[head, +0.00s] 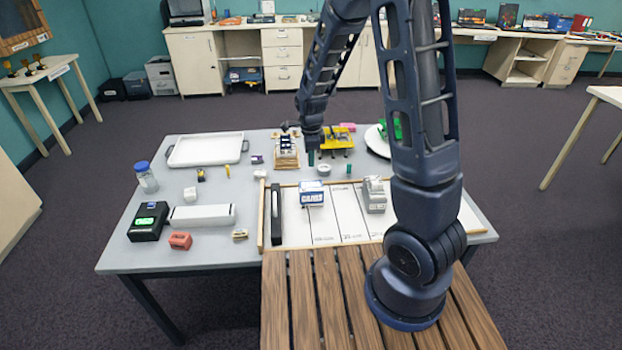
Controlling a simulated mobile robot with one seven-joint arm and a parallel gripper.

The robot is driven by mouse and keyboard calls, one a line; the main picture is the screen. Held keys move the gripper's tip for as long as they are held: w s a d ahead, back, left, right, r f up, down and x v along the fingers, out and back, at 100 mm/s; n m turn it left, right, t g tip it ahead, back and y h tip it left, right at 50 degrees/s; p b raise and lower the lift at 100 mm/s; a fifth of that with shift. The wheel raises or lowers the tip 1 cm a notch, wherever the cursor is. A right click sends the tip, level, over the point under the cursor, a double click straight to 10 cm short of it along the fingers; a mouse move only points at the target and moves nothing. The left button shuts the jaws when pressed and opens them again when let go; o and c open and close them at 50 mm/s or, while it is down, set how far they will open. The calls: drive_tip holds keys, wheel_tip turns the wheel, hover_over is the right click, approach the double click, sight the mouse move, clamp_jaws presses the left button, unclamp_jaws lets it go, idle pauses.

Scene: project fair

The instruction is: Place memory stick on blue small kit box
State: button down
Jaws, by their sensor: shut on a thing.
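My gripper (311,149) points down over the back middle of the grey table. It is shut on a small dark teal piece (311,159), which looks like the memory stick; its details are too small to read. A small blue and white box (312,193) with lettering on its front, which looks like the blue small kit box, stands on the white board. It is nearer to me than the gripper and almost straight below it in the picture. The top of this box looks clear.
A grey block-like thing (374,194) and a long black case (277,214) stand on the white board (330,226). A tape roll (323,170) lies behind the box. A wooden stand (286,158) and a yellow model (337,138) flank the gripper. My arm hides the table's right part.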

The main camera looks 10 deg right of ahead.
sight(311, 185)
drive_tip(key=shift+f, duration=4.4)
drive_tip(key=shift+f, duration=0.1)
drive_tip(key=c, duration=1.5)
unclamp_jaws()
drive_tip(key=shift+o, duration=0.2)
wheel_tip(311, 185, up, 11)
drive_tip(key=shift+f, duration=0.1)
drive_tip(key=shift+d+r, duration=0.1)
drive_tip(key=shift+r, duration=0.75)
drive_tip(key=s+d+r+n+t, duration=0.4)
drive_tip(key=s+d+r+n, duration=1.4)
drive_tip(key=s+r, duration=0.3)
drive_tip(key=shift+s+d+r+t, duration=0.3)
drive_tip(key=shift+d+r, duration=0.15)
drive_tip(key=shift+r, duration=0.45)
